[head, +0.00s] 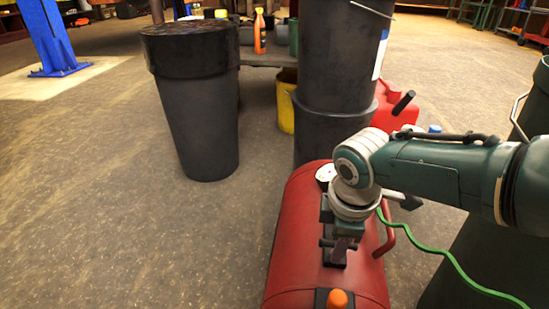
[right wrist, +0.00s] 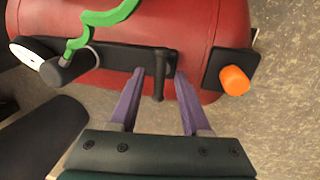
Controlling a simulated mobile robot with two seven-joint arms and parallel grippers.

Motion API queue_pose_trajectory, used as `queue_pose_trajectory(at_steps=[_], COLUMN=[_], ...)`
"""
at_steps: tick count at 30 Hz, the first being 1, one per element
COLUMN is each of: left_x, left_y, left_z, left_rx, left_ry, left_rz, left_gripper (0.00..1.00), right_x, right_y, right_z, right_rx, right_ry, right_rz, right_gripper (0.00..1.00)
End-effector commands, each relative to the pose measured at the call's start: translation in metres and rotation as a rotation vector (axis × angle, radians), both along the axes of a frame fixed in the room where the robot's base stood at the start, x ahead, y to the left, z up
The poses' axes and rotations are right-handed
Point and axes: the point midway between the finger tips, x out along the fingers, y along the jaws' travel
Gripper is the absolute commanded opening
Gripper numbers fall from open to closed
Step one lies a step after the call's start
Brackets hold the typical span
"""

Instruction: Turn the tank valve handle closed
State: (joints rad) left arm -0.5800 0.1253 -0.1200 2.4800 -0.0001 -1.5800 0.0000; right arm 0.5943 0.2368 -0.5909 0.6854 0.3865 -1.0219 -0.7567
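The red tank (head: 296,232) lies on the floor. A black manifold bar (right wrist: 115,55) runs along its top, and a thin black handle (right wrist: 159,75) stands across it in the right wrist view. My right gripper (right wrist: 159,76) is open, with one finger on each side of the handle. Gaps show between the handle and both fingers. In the head view my right gripper (head: 343,247) is over the tank top and hides part of the bar. My left gripper is not in view.
An orange knob (right wrist: 234,80) sits on a black plate near the handle. A green hose (head: 450,259) runs off right, near the tank's red side rail (head: 388,234).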

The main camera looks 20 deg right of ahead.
Motion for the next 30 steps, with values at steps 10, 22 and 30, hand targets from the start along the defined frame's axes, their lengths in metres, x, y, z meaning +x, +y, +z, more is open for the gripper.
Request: queue_pose_trajectory(at_steps=[10,22,30], left_x=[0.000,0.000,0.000], left_y=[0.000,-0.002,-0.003], left_z=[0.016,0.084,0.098], left_rx=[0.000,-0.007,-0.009], left_ry=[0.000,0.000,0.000], left_rz=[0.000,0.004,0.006], left_gripper=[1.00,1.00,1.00], right_x=[-0.002,-0.013,-0.017], right_y=[0.001,0.008,0.010], right_z=[0.015,0.083,0.098], right_rx=[0.000,0.000,0.000], right_ry=[0.000,0.000,0.001], right_rz=[0.000,0.001,0.000], right_gripper=[0.47,0.47,0.47])
